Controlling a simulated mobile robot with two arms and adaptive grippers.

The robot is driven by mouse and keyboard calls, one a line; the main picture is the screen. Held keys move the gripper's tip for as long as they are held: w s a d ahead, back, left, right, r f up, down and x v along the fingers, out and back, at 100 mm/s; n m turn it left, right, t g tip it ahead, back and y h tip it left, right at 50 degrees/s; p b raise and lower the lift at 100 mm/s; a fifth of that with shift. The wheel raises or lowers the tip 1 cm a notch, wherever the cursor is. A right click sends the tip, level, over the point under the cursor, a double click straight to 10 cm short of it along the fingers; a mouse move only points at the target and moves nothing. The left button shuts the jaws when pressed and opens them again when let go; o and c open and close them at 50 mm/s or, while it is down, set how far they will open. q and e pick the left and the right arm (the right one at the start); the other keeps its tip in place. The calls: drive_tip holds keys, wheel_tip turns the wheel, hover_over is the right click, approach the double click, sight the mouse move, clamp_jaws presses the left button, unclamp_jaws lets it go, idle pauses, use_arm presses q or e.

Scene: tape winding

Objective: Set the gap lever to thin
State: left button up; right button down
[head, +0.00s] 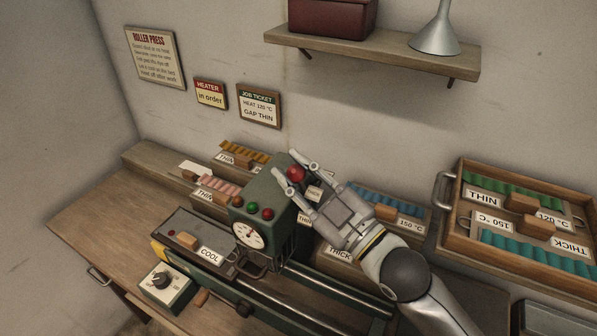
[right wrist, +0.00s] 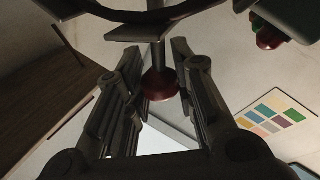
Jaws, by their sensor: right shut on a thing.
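The gap lever's red knob (head: 296,173) shows at the right side of the green roller press (head: 264,200) in the head view. My right gripper (head: 288,167) is shut on it, one finger on each side. In the right wrist view the red knob (right wrist: 160,84) and its thin stem show between the two fingers (right wrist: 158,95). A small plate (head: 314,192) beside the lever seems to read THICK. Another plate (head: 304,219), below it, is partly hidden by my gripper. The lever's exact setting cannot be told. My left gripper is not in view.
The job ticket (head: 259,106) on the wall reads heat 120 °C, gap thin. The press has a dial (head: 249,235) and a COOL plate (head: 209,255). A wooden tray (head: 449,237) with labelled rollers stands at right. A shelf (head: 375,56) hangs above.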

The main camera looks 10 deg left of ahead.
drive_tip(key=c, duration=1.1)
unclamp_jaws()
drive_tip(key=shift+c, duration=0.2)
drive_tip(key=shift+f, duration=0.1)
drive_tip(key=v, duration=1.2)
